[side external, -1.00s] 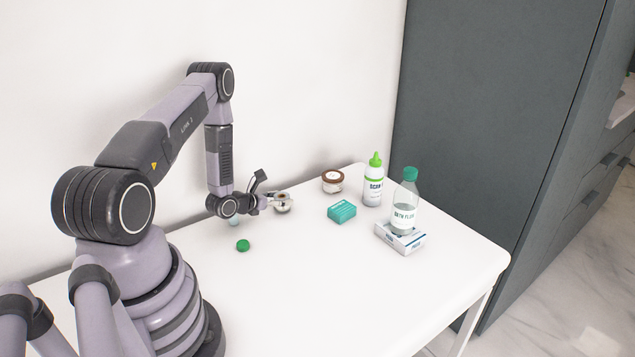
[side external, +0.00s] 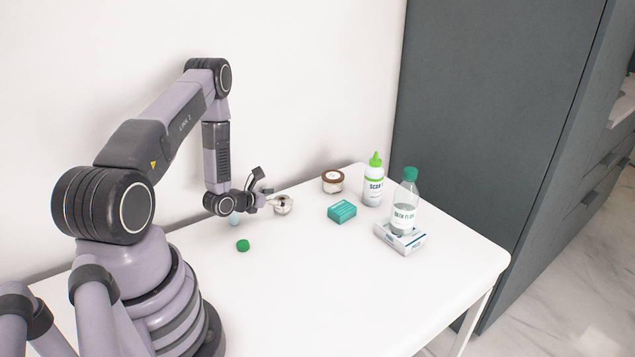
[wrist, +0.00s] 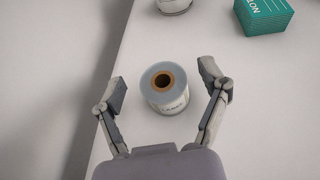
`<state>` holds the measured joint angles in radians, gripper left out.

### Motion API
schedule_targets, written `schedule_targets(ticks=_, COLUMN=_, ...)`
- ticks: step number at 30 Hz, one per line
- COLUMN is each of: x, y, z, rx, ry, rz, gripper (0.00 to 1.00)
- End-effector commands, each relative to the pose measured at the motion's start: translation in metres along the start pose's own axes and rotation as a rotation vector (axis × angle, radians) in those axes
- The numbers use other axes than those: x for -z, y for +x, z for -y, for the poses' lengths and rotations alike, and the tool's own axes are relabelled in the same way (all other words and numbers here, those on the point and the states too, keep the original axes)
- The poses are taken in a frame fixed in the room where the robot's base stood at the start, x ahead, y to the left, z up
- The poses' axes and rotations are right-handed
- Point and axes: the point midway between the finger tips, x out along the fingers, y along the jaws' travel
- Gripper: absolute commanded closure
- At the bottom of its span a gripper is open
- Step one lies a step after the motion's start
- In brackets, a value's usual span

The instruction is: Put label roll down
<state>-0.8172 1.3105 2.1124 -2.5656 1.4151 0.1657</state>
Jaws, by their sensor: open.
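The label roll (wrist: 165,92) is white with a brown core. It stands upright on the white table, and it also shows in the side view (side external: 284,207). My gripper (wrist: 165,84) is open, with one finger on each side of the roll and a visible gap to both in the wrist view. In the side view my gripper (side external: 268,196) is low over the table, just left of the roll. Part of the roll there is hidden behind a finger.
A brown-lidded jar (side external: 332,182), a teal box (side external: 342,212), a green-capped bottle (side external: 373,185) and a clear bottle (side external: 404,212) on a white box (side external: 412,243) stand to the right. A green cap (side external: 243,245) lies in front. The front table is clear.

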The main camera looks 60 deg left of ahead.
Motion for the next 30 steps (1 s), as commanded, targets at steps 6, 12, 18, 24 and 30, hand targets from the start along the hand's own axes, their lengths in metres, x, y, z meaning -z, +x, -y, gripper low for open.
schedule_targets(ticks=6, x=0.002, y=-0.043, z=-0.001, rx=-0.005, ry=-0.007, rz=-0.004, gripper=0.25)
schedule_targets(ticks=12, x=-0.001, y=-0.065, z=0.000, rx=0.002, ry=-0.001, rz=0.001, gripper=0.25)
schedule_targets(ticks=18, x=-0.064, y=-0.062, z=0.038, rx=0.196, ry=0.107, rz=0.098, gripper=0.25)
schedule_targets(ticks=24, x=-0.188, y=-0.109, z=0.165, rx=0.740, ry=0.481, rz=0.281, gripper=0.25)
schedule_targets(ticks=30, x=-0.231, y=-0.217, z=0.261, rx=1.219, ry=1.014, rz=0.368, gripper=0.25)
